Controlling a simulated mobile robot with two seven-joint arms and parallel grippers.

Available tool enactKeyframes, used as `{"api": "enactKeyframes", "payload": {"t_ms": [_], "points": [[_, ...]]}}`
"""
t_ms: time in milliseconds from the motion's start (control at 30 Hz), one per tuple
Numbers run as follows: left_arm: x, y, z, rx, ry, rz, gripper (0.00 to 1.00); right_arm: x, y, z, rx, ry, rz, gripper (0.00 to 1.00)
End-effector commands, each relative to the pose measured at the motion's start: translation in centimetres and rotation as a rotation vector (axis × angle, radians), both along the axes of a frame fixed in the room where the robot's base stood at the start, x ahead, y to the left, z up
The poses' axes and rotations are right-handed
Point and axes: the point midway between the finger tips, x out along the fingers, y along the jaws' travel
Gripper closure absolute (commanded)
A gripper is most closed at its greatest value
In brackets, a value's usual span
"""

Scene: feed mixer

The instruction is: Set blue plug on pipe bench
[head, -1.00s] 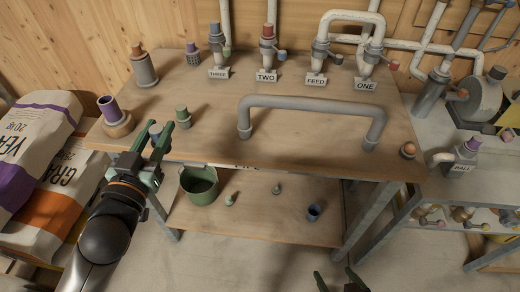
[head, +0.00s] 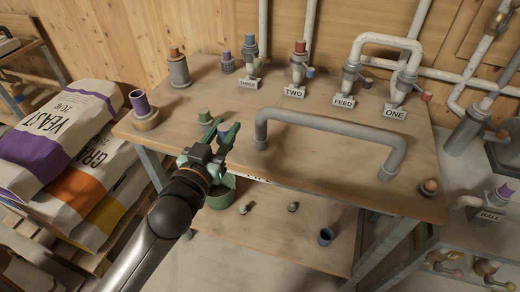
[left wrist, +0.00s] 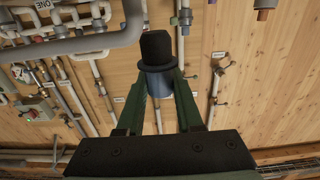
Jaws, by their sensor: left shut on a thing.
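My left gripper (head: 223,132) is shut on the blue plug (head: 224,128) and holds it near the front left edge of the pipe bench (head: 330,170). In the left wrist view the blue plug (left wrist: 158,84) sits between the two green fingers, with a dark capped end sticking out past them. In the head view the fingers hide part of the plug, and I cannot tell whether it touches the bench top. My right gripper is not in view.
A grey bent pipe (head: 320,122) lies to the right, and a purple-topped fitting (head: 141,104) stands to the left. Labelled pipes line the back. A green bucket (head: 221,195) sits on the lower shelf.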

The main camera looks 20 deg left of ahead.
Motion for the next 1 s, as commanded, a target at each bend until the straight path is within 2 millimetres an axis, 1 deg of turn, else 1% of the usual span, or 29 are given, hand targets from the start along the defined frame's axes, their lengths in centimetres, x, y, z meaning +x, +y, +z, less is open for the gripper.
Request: {"api": "enactKeyframes", "payload": {"t_ms": [33, 167, 200, 300, 400, 600, 800, 900, 1000], "points": [[1.2, -0.8, -0.5, -0.004, -0.003, 0.000, 1.00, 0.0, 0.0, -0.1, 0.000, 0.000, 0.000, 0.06], [3.8, -2.6, -1.9, -0.003, -0.003, -0.001, 1.00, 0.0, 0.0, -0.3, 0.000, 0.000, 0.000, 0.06], [4.3, -2.9, -3.3, -0.002, 0.001, 0.000, 1.00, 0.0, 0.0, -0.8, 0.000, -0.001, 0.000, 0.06], [5.5, -3.8, -5.2, -0.002, 0.001, 0.001, 1.00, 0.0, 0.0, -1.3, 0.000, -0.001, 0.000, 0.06], [6.4, -4.4, -6.4, -0.002, 0.000, 0.000, 1.00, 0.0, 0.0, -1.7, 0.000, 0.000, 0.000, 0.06], [7.3, -5.0, -7.6, -0.001, -0.001, 0.000, 1.00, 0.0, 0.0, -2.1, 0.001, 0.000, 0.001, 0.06], [7.5, -5.1, -10.5, 0.000, 0.001, 0.000, 1.00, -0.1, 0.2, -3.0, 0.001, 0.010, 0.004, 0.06], [7.5, -5.1, -10.9, 0.000, 0.000, 0.000, 1.00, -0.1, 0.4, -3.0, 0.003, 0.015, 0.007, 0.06], [7.5, -5.1, -10.8, -0.001, 0.000, 0.000, 1.00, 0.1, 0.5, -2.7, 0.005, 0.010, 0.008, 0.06]]}}
